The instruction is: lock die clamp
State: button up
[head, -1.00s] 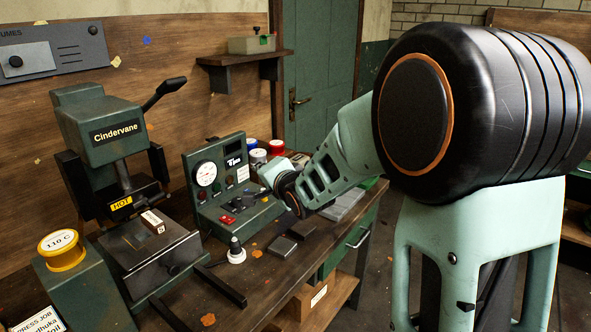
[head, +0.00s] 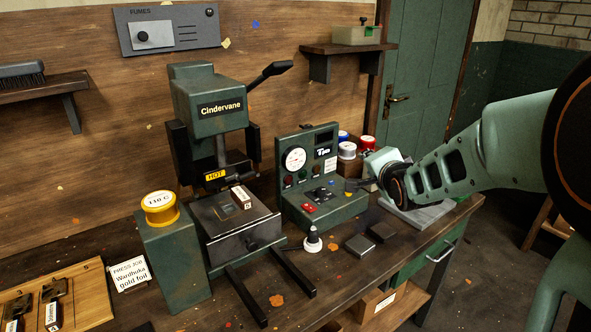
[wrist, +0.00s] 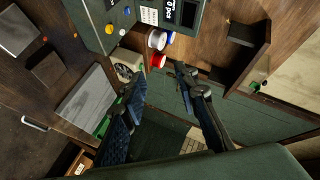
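The green press labelled Cindervane (head: 221,107) stands on the bench left of centre in the head view. A yellow HOT label (head: 215,175) is on its head, and a black lever (head: 268,73) slants up to the right. A small labelled block (head: 242,197) sits on the press bed. I cannot tell which part is the die clamp. My gripper (head: 368,184) is right of the press, by the control box; the wrist view shows its fingers (wrist: 155,88) apart with nothing between them.
A control box with a gauge (head: 318,180) stands between press and gripper. Colored spools (head: 348,150) are behind the gripper. A white-based knob (head: 313,241) and dark blocks (head: 360,246) lie in front.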

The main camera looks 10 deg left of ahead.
jog(key=s+a+f+y+p, duration=0.2)
jog(key=a+f, duration=0.1)
jog(key=a, duration=0.1)
jog(key=n+g+y+p, duration=0.2)
jog(key=g+y+p, duration=0.1)
jog(key=y+p, duration=0.35)
send_near(250, 176)
jog(key=p+x, duration=0.1)
jog(key=x, duration=0.7)
jog(key=shift+w+a, duration=0.1)
jog(key=shift+c, duration=0.2)
grip_shut()
